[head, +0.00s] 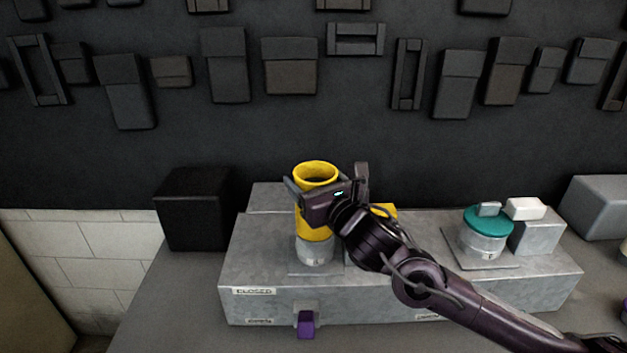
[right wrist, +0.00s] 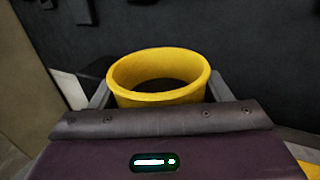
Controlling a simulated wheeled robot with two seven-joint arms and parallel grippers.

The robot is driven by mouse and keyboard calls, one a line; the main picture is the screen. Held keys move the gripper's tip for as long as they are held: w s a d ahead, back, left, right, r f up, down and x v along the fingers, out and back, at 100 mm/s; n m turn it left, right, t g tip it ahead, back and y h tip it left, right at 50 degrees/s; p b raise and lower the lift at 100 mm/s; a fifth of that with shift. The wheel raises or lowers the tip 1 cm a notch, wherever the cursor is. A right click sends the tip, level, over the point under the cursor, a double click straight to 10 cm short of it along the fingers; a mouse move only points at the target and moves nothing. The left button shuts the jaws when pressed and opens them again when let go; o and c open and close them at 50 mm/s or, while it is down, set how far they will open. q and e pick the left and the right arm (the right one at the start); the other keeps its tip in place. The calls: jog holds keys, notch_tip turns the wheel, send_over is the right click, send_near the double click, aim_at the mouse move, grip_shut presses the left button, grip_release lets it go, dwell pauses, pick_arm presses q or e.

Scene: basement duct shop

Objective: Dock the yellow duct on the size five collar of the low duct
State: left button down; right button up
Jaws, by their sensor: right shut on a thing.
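The yellow duct (head: 313,222) is an upright open tube over the grey collar (head: 315,252) at the left of the low duct (head: 260,272). Its lower end meets the collar's top; I cannot tell how far it is seated. The collar's number is too small to read. My right gripper (head: 324,190) is shut on the duct's upper part. In the right wrist view the duct's round rim (right wrist: 160,78) stands between the two fingers. Another yellow piece (head: 384,210) shows partly behind my right arm. My left gripper is not in view.
A teal cap (head: 488,219) sits on another collar (head: 482,245) at the right, beside a grey block (head: 537,232) with a white piece (head: 525,208). A black box (head: 194,210) stands at the left. A purple tab (head: 306,324) sticks out at the front, below a "CLOSED" label (head: 254,291).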

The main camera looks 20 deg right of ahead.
jog(key=shift+f, duration=0.25)
jog(key=o, duration=1.1)
jog(key=shift+o, duration=0.2)
jog(key=shift+s, duration=0.1)
jog(key=shift+s+d+f+b, duration=0.1)
jog(key=shift+s+f+b, duration=0.05)
jog(key=shift+s+b, duration=0.35)
jog(key=s+d+b, duration=0.1)
jog(key=s+b, duration=0.1)
jog(key=s, duration=0.7)
jog(key=shift+s+d, duration=0.4)
